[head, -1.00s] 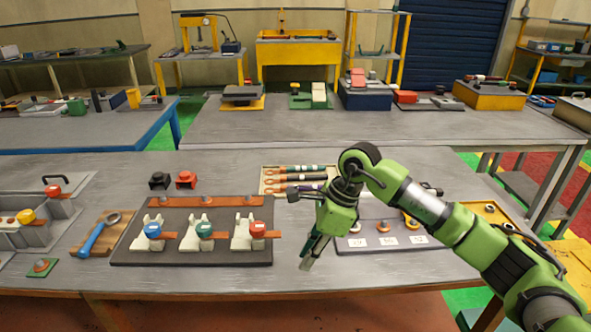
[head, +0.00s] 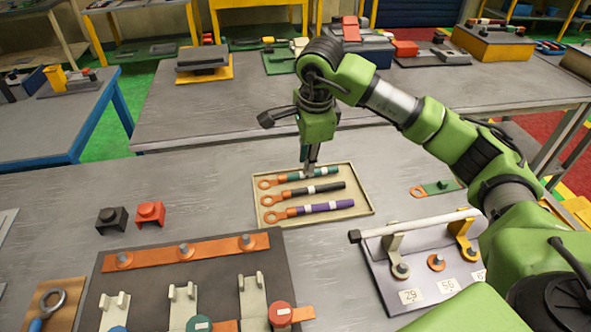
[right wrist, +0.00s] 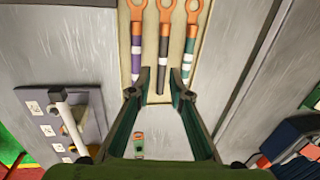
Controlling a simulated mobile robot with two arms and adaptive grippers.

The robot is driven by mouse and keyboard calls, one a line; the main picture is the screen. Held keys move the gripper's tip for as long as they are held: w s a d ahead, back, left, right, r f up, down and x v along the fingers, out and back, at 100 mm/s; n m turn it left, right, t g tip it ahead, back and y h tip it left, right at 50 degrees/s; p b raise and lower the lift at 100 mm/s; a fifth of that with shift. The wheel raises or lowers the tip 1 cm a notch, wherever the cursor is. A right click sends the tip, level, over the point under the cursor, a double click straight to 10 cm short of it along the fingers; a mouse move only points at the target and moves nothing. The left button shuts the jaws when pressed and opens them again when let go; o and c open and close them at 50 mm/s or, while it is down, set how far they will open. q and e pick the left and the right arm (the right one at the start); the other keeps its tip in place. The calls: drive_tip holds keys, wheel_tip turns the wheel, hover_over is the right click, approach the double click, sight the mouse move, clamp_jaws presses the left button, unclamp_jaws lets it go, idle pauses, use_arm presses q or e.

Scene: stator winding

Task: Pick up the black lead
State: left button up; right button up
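The black lead (head: 318,190) lies in the middle of a shallow tan tray (head: 364,196), with an orange ring terminal at its left end. A green lead (head: 322,172) lies behind it and a purple lead (head: 330,206) in front. My right gripper (head: 310,166) points down over the tray's far side, in front of part of the green lead. In the right wrist view my right gripper (right wrist: 162,72) is open and empty. The black lead (right wrist: 163,62) shows between its fingers there, with the purple and green leads to either side. My left gripper is out of view.
Black (head: 112,219) and red (head: 150,213) blocks stand left of the tray. A dark board (head: 150,284) with coloured connectors is at front left. A numbered panel (head: 385,285) is right, with a short green ringed piece (head: 440,187) behind it.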

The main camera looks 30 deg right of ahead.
drive_tip(key=p, duration=0.2)
hover_over(303, 190)
drive_tip(key=s, duration=0.1)
drive_tip(key=f, duration=0.7)
drive_tip(key=shift+s+a+f, duration=0.15)
drive_tip(key=shift+s+f, duration=0.05)
drive_tip(key=shift+f, duration=0.05)
drive_tip(key=shift+w+f, duration=0.1)
drive_tip(key=shift+f, duration=0.15)
drive_tip(key=f+p, duration=0.1)
drive_tip(key=f, duration=0.1)
drive_tip(key=f+p, duration=0.1)
drive_tip(key=f, duration=0.1)
drive_tip(key=shift+w, duration=0.4)
drive_tip(key=shift+w+f, duration=0.15)
drive_tip(key=shift+f, duration=0.4)
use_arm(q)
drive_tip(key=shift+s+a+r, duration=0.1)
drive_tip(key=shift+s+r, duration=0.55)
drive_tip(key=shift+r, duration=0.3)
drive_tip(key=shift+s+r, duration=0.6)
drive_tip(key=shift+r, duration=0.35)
use_arm(e)
clamp_jaws()
